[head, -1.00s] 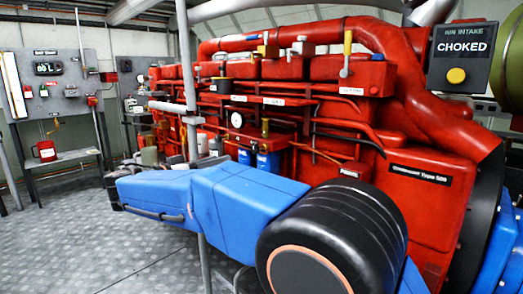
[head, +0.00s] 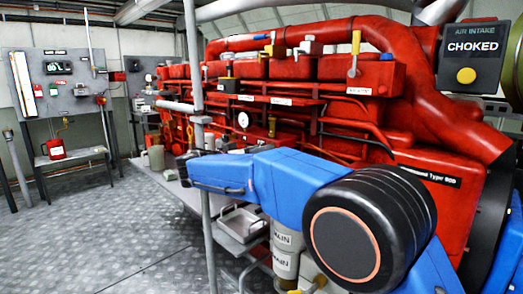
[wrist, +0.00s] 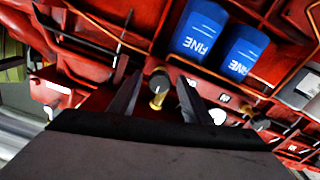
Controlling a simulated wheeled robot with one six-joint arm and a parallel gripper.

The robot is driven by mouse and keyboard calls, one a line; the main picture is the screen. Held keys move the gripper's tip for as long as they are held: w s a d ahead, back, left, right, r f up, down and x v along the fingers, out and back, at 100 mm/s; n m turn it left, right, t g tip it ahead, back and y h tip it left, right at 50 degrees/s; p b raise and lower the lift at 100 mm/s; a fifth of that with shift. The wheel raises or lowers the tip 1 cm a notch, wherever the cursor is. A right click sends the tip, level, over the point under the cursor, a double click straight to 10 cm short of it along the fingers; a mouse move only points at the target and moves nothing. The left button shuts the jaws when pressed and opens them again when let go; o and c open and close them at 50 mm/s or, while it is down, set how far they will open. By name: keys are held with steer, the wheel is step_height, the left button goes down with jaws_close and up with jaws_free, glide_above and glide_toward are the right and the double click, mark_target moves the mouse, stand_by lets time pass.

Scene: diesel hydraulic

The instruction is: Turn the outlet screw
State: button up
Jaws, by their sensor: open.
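In the wrist view a brass fitting with a dark round top (wrist: 158,90) shows between the two fingers of my gripper (wrist: 157,98), on the red engine. It may be the outlet screw; I cannot be sure. The fingers stand apart on either side of it in the picture, and no contact shows. In the head view a small brass fitting (head: 272,127) stands right of a round white gauge (head: 243,120). My blue arm reaches left across the engine front there, and the fingertips cannot be made out.
Two blue FINE filters (wrist: 200,32) hang close by, with thin pipes around them. White MAIN filters (head: 287,240) and a metal tray (head: 240,222) are below my arm. A grey upright post (head: 205,200) stands in front of the engine. Open floor lies left.

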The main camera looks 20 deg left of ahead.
steer(key=shift+w+d, duration=0.25)
steer(key=shift+w, duration=0.3)
steer(key=c, duration=1)
steer(key=shift+c, duration=0.2)
